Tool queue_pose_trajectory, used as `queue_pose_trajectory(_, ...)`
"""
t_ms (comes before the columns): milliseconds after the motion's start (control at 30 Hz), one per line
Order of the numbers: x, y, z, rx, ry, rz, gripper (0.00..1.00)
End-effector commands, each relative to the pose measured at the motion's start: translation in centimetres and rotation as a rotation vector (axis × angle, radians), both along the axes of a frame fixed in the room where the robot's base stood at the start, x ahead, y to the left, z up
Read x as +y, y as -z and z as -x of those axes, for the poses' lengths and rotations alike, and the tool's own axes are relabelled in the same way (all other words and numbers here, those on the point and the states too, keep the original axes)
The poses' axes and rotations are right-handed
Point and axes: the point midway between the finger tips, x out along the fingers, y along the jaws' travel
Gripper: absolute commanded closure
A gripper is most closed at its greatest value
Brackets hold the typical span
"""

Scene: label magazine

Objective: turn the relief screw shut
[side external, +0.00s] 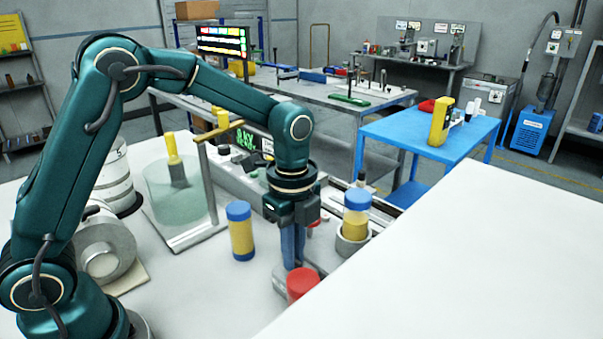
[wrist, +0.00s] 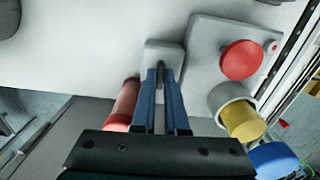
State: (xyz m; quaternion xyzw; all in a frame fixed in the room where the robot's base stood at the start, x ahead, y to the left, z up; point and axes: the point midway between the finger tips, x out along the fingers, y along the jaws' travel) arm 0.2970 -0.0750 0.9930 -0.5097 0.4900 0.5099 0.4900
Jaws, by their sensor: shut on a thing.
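My gripper (side external: 292,262) points straight down at the grey station, its two blue fingers close together. In the wrist view my gripper (wrist: 162,72) is shut on the relief screw (wrist: 160,70), a small dark piece mostly hidden between the fingertips. It stands at a small light-grey block (wrist: 163,50). How far the screw is turned cannot be seen. In the side view the fingers hide the screw.
A red-capped container (side external: 302,283) stands close beside the fingers. A red round button (wrist: 243,60) and a yellow jar with a blue cap (side external: 356,200) in a grey holder are nearby. Another blue-capped yellow jar (side external: 241,232) stands left. A white surface (side external: 460,265) fills the front right.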

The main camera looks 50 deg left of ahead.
Motion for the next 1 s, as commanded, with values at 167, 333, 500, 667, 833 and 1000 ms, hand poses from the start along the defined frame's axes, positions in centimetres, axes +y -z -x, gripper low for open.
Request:
queue_pose_trajectory(167,-0.01,-0.14,0.0,-0.001,0.041,0.001,1.0)
queue_pose_trajectory(333,-0.02,-0.14,0.0,-0.001,0.055,0.001,1.0)
queue_pose_trajectory(500,-0.02,-0.14,0.0,-0.001,0.057,0.001,1.0)
queue_pose_trajectory(667,-0.02,-0.14,0.0,-0.001,0.057,0.001,0.85)
queue_pose_trajectory(833,-0.02,-0.1,-0.01,-0.001,0.056,0.001,0.59)
queue_pose_trajectory(1000,-0.01,-0.06,0.0,0.0,0.055,0.0,0.59)
